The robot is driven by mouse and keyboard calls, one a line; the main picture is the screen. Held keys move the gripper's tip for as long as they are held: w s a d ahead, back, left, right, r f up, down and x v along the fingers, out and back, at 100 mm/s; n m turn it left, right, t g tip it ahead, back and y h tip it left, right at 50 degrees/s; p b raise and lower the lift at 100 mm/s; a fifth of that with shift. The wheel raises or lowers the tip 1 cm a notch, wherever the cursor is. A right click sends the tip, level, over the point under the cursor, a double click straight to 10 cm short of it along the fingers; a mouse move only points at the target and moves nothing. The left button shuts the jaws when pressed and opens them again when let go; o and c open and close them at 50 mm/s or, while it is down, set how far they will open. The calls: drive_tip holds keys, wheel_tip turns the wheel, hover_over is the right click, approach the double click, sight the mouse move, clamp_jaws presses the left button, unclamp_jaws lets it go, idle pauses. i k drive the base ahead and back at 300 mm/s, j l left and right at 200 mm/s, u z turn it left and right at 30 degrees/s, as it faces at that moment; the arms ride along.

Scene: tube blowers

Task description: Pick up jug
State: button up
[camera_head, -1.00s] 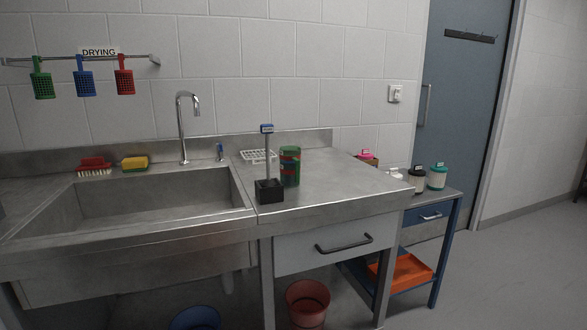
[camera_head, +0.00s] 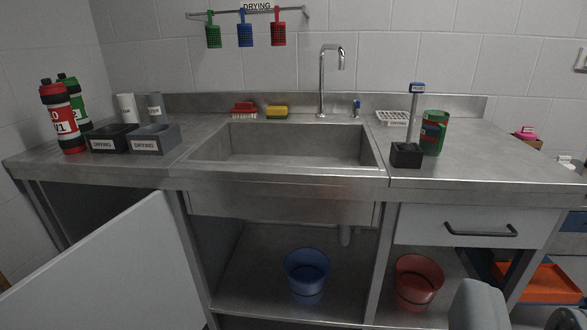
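I cannot surely tell which thing is the jug. A green and red cylindrical vessel (camera_head: 434,133) stands on the steel counter right of the sink, behind a black block holder (camera_head: 406,155) with an upright grey rod. A red and black bottle (camera_head: 63,117) and a green one (camera_head: 75,101) stand at the counter's left end. A blue bucket (camera_head: 307,273) and a red bucket (camera_head: 418,281) stand on the lower shelf. Grey rounded parts, likely mine, show at the bottom right. I cannot make out my gripper's fingers.
The sink basin (camera_head: 285,146) is empty. Two "DRYING" bins, black (camera_head: 110,138) and grey (camera_head: 155,139), stand left of it. An open white cabinet door (camera_head: 115,265) juts out at lower left. The counter right of the vessel is clear.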

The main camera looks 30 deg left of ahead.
sight(435, 123)
drive_tip(key=i+z, duration=0.15)
drive_tip(key=i, duration=0.4)
drive_tip(key=i+j+z, duration=0.15)
drive_tip(key=i, duration=0.4)
drive_tip(key=i+j+z, duration=0.2)
drive_tip(key=i, duration=0.35)
drive_tip(key=l, duration=0.1)
